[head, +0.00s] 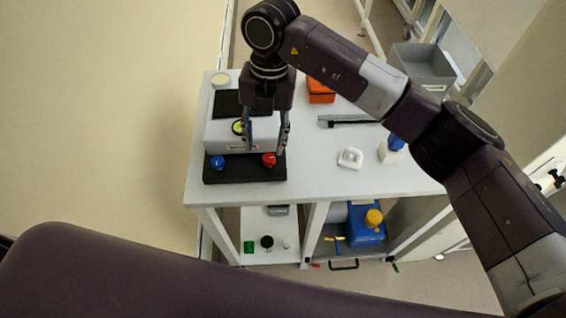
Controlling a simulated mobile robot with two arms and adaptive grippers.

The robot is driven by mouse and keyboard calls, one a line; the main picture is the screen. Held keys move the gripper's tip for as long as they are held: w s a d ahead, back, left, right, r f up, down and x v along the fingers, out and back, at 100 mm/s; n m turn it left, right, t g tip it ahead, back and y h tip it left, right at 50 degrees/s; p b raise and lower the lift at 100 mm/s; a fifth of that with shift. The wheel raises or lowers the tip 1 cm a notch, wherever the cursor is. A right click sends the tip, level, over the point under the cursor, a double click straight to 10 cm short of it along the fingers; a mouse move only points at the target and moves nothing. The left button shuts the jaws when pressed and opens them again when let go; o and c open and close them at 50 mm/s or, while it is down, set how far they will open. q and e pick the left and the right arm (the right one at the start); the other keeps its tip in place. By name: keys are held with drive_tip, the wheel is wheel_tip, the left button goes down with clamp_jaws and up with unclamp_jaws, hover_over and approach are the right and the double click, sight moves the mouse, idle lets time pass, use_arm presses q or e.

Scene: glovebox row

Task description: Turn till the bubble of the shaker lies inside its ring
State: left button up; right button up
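The shaker (222,136) is a white box with a dark top pad on a black base plate (240,175), at the left of the white table. Its round green-yellow bubble level (238,127) is partly hidden by my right gripper's finger, and I cannot tell where the bubble lies against its ring. A blue knob (218,163) is at the front left, and a red knob (269,160) at the front right. My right gripper (266,150) points down over the red knob, its fingers apart with visible gaps beside the knob. My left gripper is out of view.
The white table (330,182) also bears an orange box (321,90), a dark bar (348,120), a small white item (350,158) and a blue-capped bottle (395,144). A grey bin (424,67) stands behind. The shelf below holds a blue case (365,226). The table's front middle is clear.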

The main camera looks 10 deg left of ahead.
sight(269, 156)
drive_tip(key=shift+w+d+r+t+h, duration=0.1)
drive_tip(key=shift+w+r+t+h, duration=0.2)
drive_tip(key=shift+w+r+t, duration=0.3)
drive_tip(key=shift+d, duration=0.1)
wheel_tip(269, 156, down, 7)
drive_tip(key=shift+r+p, duration=0.1)
drive_tip(key=shift+p, duration=1.15)
drive_tip(key=shift+f, duration=0.4)
clamp_jaws()
drive_tip(key=shift+w, duration=0.1)
